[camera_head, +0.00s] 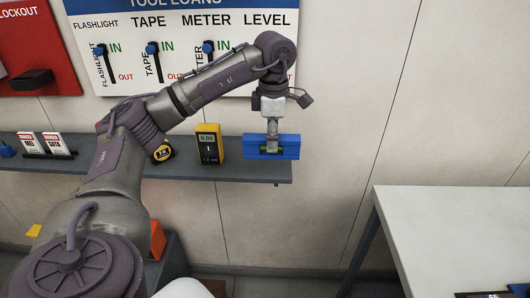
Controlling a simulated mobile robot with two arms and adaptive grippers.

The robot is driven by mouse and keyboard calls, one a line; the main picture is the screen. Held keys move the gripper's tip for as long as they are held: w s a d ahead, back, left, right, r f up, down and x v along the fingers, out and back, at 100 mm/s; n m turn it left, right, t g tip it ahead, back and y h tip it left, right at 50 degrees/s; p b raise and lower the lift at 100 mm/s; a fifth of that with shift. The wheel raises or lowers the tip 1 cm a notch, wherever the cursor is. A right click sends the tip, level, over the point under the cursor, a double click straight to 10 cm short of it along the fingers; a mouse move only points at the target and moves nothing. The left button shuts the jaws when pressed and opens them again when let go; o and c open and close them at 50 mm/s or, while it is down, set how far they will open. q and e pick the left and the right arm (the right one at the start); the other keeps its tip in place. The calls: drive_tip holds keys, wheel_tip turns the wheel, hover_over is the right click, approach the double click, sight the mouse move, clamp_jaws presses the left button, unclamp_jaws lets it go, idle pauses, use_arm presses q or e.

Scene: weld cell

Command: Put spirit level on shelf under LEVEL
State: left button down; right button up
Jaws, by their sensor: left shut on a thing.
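The blue spirit level (288,147) is at the right end of the grey shelf (225,171), below the word LEVEL (268,20) on the tool loans board. It lies lengthwise along the shelf, with a greenish vial at its middle. My left gripper (272,146) points down and is shut on the middle of the level, hiding part of it. I cannot tell whether the level touches the shelf or is just above it. My right gripper is not in view.
A yellow multimeter (209,144) stands on the shelf left of the level. A yellow tape measure (162,152) is farther left, partly behind my arm. Tags (45,145) stand at the far left. A white table (455,235) is at the right.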

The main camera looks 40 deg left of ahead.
use_arm(q)
drive_tip(key=w+a+f, duration=0.1)
drive_tip(key=a, duration=0.1)
drive_tip(key=w+a+f+p, duration=0.1)
drive_tip(key=w+a+f, duration=0.1)
drive_tip(key=w+a+f+p, duration=0.1)
drive_tip(key=w+a+f, duration=0.1)
drive_tip(key=a, duration=0.1)
drive_tip(key=shift+w+a+f, duration=0.1)
drive_tip(key=shift+w+f, duration=0.05)
wheel_tip(320, 180, down, 3)
drive_tip(key=shift+f+p, duration=0.1)
drive_tip(key=shift+p, duration=0.75)
drive_tip(key=shift+f, duration=0.45)
drive_tip(key=c, duration=0.8)
unclamp_jaws()
drive_tip(key=shift+f, duration=0.1)
